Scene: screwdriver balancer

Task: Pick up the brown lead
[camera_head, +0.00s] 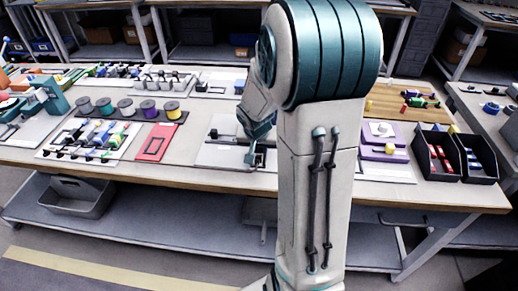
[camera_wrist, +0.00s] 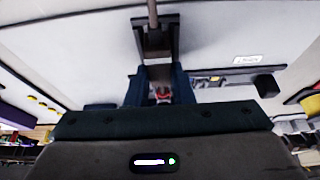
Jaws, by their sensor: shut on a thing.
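My gripper (camera_head: 256,158) is low over the pale board in the middle of the bench in the head view, partly beside my own arm. In the wrist view my gripper (camera_wrist: 156,42) has its dark fingertips drawn close together. A thin brownish length, which looks like the brown lead (camera_wrist: 152,13), runs from between the fingertips to the top edge. My gripper is shut on it. Its ends are hidden or out of frame, and I cannot make out the lead in the head view. A small red and white detail shows between the blue finger bases.
A red frame (camera_head: 154,143) and a row of coloured spools (camera_head: 125,109) lie left of the gripper. Black bins (camera_head: 454,155) and a purple block (camera_head: 384,150) stand to the right. My arm hides part of the bench.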

